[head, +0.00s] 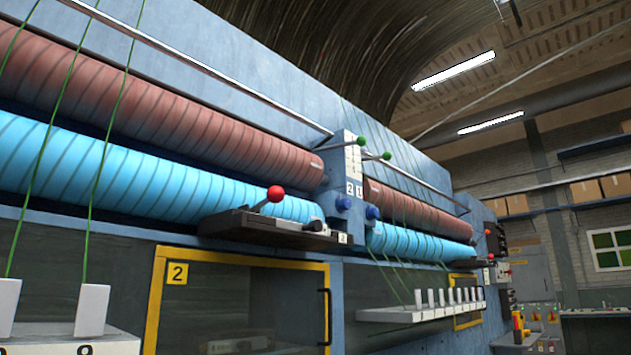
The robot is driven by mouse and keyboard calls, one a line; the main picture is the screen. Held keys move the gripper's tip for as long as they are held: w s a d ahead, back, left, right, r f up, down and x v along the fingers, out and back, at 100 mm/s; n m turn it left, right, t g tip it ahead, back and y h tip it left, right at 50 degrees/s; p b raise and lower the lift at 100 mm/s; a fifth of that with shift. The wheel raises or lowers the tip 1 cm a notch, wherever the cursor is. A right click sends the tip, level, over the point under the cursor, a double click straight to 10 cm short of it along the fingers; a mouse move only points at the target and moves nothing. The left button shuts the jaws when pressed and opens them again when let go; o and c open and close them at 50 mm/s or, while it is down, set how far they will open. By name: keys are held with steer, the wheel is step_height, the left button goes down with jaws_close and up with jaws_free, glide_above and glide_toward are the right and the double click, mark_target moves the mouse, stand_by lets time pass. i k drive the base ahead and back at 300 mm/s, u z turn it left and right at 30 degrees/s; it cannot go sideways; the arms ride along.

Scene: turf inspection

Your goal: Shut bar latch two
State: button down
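A lever with a red ball knob (275,193) rises at a slant from a dark flat bar mechanism (265,227) in front of the blue roller. A small white tag (342,238) sits at the bar's right end; its mark is too small to read surely. Two levers with green knobs, one left (362,140) and one right (387,155), stick out from the blue post between the roller sections. Plates marked 2 (350,187) and 1 (360,192) are on this post. No part is plainly labelled as bar latch two, and I cannot tell whether it is open. My gripper is not in view.
Red-brown (150,110) and blue (130,170) rollers run along the blue machine. A yellow-framed door marked 2 (177,273) is below. White shelves, left (60,338) and right (385,314), jut out with white blocks and green yarns. Control boxes (540,317) stand far right.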

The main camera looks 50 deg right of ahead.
mark_target(275, 195)
steer(key=z, duration=1.2)
steer(key=k, duration=1.25)
steer(key=u, duration=1.1)
